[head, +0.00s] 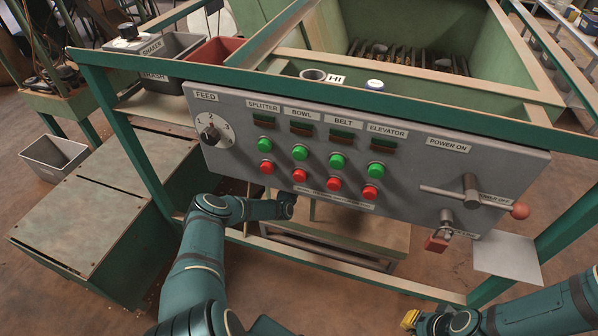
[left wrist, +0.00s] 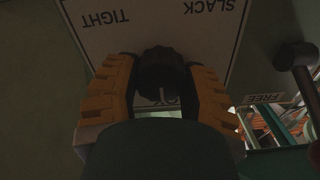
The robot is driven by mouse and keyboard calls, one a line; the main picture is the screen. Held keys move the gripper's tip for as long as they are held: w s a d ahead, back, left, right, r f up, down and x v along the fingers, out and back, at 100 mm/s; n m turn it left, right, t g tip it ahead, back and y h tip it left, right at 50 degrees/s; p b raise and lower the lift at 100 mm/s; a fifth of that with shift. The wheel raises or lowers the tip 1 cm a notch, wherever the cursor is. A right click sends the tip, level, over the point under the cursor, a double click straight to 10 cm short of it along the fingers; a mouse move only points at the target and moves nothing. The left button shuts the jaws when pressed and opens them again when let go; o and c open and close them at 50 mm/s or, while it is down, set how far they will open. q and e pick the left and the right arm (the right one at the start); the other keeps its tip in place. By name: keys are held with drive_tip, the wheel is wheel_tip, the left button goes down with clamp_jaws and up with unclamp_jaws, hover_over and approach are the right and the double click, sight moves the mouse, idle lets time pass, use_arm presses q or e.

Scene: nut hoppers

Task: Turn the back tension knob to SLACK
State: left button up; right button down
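In the left wrist view a dark round knob (left wrist: 162,75) stands on a pale label plate (left wrist: 108,38). The plate reads TIGHT and SLACK, upside down here, and a partly hidden word ending in CK shows below the knob. My left gripper (left wrist: 163,80) has its yellow-backed fingers on both sides of the knob, dark pads seemingly against it. The knob's pointer is too dark to read surely. In the head view my left arm reaches under the control panel (head: 330,198), which hides the knob and left gripper. My right gripper (head: 410,319) is at the bottom edge, apart from everything.
The panel carries a FEED dial (head: 211,134), green and red buttons, and a lever with a red ball (head: 519,211). A green frame rail (head: 330,82) runs above it. In the left wrist view a dark round-headed handle (left wrist: 297,55) stands right of the plate, near a FREE label (left wrist: 263,99).

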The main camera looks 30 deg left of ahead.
use_arm(q)
drive_tip(key=shift+n, duration=0.3)
drive_tip(key=n, duration=0.6)
drive_tip(key=shift+a+r, duration=0.1)
drive_tip(key=shift+a, duration=0.05)
drive_tip(key=n, duration=0.5)
drive_tip(key=shift+a, duration=0.1)
drive_tip(key=n, duration=0.6)
drive_tip(key=shift+f+n, duration=0.2)
drive_tip(key=shift+n, duration=0.2)
drive_tip(key=n, duration=0.5)
drive_tip(key=shift+f+n, duration=0.1)
drive_tip(key=shift+n, duration=0.2)
drive_tip(key=o, duration=1.2)
